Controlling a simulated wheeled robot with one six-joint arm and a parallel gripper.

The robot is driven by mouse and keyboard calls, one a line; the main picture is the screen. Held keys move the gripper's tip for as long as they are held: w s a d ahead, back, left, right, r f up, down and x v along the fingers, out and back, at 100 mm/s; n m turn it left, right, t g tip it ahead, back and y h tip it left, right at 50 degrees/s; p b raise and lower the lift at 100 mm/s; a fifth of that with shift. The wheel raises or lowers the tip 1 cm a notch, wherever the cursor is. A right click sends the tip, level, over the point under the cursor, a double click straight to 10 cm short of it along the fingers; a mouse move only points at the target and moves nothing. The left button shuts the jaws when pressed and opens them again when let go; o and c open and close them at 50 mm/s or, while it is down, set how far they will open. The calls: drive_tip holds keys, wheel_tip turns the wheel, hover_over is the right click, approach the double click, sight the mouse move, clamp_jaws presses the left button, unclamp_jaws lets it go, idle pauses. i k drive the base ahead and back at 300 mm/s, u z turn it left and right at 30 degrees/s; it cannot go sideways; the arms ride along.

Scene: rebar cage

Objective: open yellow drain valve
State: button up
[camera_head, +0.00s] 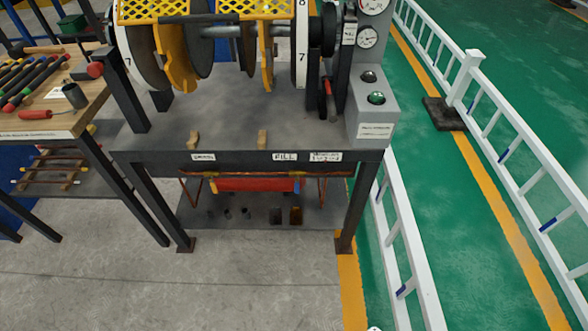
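A small upright tan-yellow handle (194,140) stands near the front edge of the grey machine bench, above a white label (203,157) whose blurred text may read DRAIN. A similar tan-yellow handle (263,139) stands to its right, above a label that reads FILL (284,157). Both look upright, but they are too small to tell whether either valve is open or shut. My gripper is not in view.
Yellow guards and large wheels (180,60) rise behind the handles. A control box (374,115) with green and black buttons stands right. A tool-covered wooden workbench (45,110) adjoins left. White railings (505,135) run right. Concrete floor (180,290) in front is clear.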

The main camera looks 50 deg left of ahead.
sight(212, 185)
drive_tip(key=u, duration=1.1)
drive_tip(key=k, duration=0.45)
drive_tip(key=u, duration=1.2)
drive_tip(key=i, duration=0.5)
drive_tip(key=u, duration=0.7)
drive_tip(key=i, duration=0.9)
drive_tip(key=z, duration=0.7)
drive_tip(key=i, duration=0.75)
drive_tip(key=z, duration=1.85)
